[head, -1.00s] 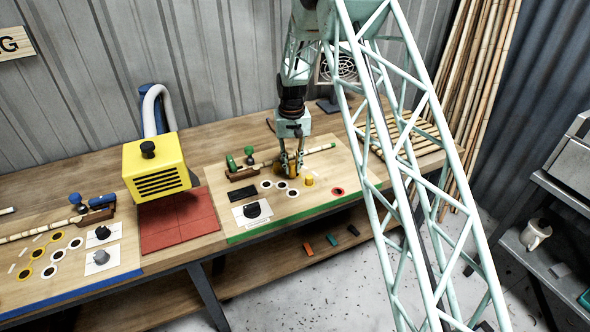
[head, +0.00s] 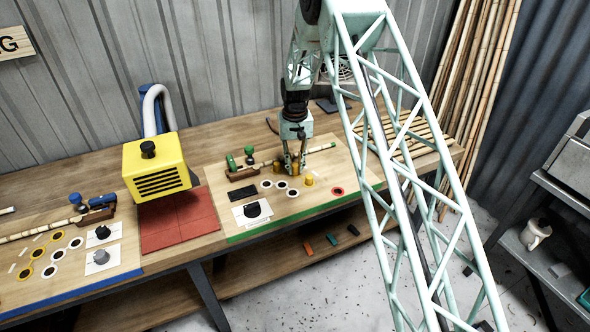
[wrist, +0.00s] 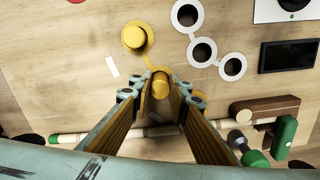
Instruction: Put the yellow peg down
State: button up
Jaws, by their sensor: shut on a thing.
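My gripper (head: 295,170) points down at the green-edged board. In the wrist view its fingers (wrist: 162,92) are shut on a yellow peg (wrist: 160,85), whose rounded end shows between the pads. The held peg is low over the board, near yellow ring markings; I cannot tell whether it touches. A second yellow peg (head: 309,181) stands on the board just right of and in front of my gripper. It also shows in the wrist view (wrist: 136,38), joined by a yellow line to the marking under the held peg. The fingers hide most of that marking.
White rings (head: 281,185) with dark centres lie left of the pegs. A rattan pole (head: 318,150) in a brown holder with green knobs lies behind. A dark knob (head: 257,209) on a white card and a red ring (head: 338,191) are also on the board.

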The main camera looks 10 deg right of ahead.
aim_at(295, 172)
jog(key=shift+f, duration=0.55)
jog(key=shift+f, duration=0.2)
jog(key=shift+s+f+b, duration=0.3)
jog(key=shift+f+b, duration=0.15)
jog(key=shift+f, duration=0.1)
jog(key=o, duration=0.5)
jog(key=shift+o, duration=1.4)
jog(key=shift+w+f, duration=0.15)
jog(key=shift+f, duration=0.05)
jog(key=shift+r, duration=0.35)
